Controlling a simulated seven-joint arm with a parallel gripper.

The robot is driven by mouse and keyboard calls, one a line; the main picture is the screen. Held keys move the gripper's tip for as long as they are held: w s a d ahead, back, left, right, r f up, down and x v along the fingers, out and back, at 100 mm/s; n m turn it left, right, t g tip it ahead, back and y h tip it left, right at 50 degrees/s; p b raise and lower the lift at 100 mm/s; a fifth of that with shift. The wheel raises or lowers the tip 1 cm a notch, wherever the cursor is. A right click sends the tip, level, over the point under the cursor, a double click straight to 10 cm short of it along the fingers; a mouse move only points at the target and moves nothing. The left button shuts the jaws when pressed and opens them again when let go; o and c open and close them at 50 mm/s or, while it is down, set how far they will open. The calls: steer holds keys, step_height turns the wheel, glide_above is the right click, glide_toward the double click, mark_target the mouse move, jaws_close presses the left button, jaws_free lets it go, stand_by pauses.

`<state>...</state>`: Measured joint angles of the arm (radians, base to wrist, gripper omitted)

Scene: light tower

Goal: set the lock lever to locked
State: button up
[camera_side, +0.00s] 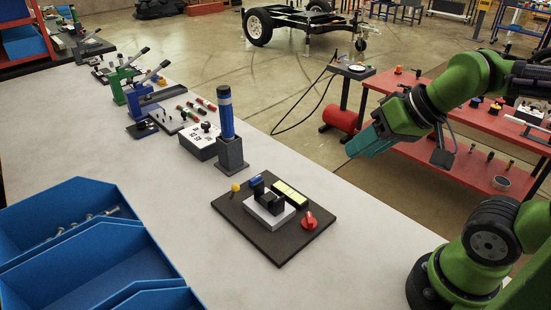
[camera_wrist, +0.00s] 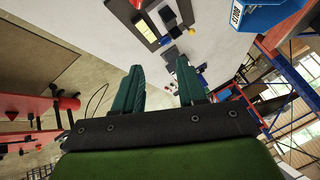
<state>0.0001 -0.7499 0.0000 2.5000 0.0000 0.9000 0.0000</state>
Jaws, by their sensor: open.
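A dark board (camera_side: 240,222) lies on the pale bench, in the middle of the side view. On it are a white block (camera_side: 268,214) with black upright parts, a blue piece (camera_side: 257,181), a yellow-topped block (camera_side: 291,193), a red knob (camera_side: 310,220) and a small yellow ball (camera_side: 236,188). I cannot tell for certain which part is the lock lever or how it is set. The board is partly cut off at the top of the wrist view. My gripper (camera_wrist: 158,72) is open, its teal fingers apart and empty. In the side view it is up and right of the board, clear of it.
A blue light tower (camera_side: 226,112) stands on a grey base just behind the board. Blue bins (camera_side: 85,255) fill the front left. The bench right of the board is clear.

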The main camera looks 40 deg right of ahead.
steer(key=shift+o, duration=0.2)
steer(key=shift+f, duration=0.1)
steer(key=m+g+h, duration=0.2)
steer(key=m+g, duration=0.1)
steer(key=m, duration=3.1)
glide_toward(236, 185)
steer(key=x, duration=1.2)
jaws_close()
